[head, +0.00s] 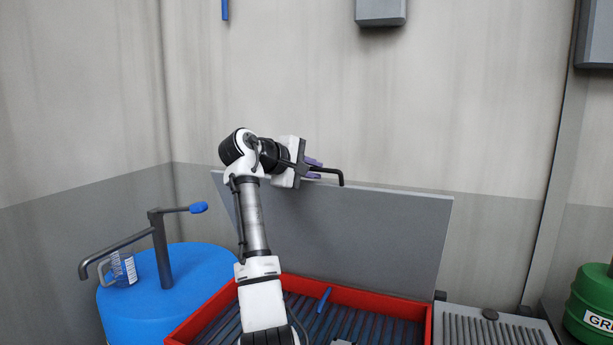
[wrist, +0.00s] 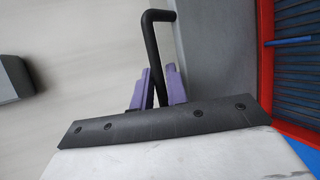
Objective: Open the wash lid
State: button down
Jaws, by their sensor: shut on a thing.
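The wash lid (head: 350,228) is a large grey panel. It stands raised, near upright, at the back of a red wash basin (head: 427,325) with a dark slatted inside. A black bar handle (head: 328,171) shows at the lid's top edge. My gripper (head: 313,168) has purple fingers and is shut on the handle. In the wrist view the purple fingers (wrist: 160,88) lie on both sides of the black handle (wrist: 152,45), with the grey lid (wrist: 215,45) to their right. My arm hides part of the lid and basin.
A blue drum (head: 205,285) with a pump stands left of the basin. A blue stick (head: 324,299) lies in the basin. A grey ribbed surface (head: 490,327) is to the right, then a green container (head: 592,300). A grey box (head: 381,10) hangs on the back wall.

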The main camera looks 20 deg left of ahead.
jog(key=shift+w, duration=0.25)
jog(key=c, duration=1.5)
grip_release()
jog(key=shift+s+a+r+b, duration=0.15)
jog(key=shift+s+a+b, duration=0.1)
jog(key=shift+s+b, duration=0.15)
jog(key=b+v, duration=0.3)
jog(key=v, duration=1)
jog(key=shift+d+r+b, duration=0.1)
jog(key=shift+r+b, duration=0.1)
jog(key=shift+b, duration=0.15)
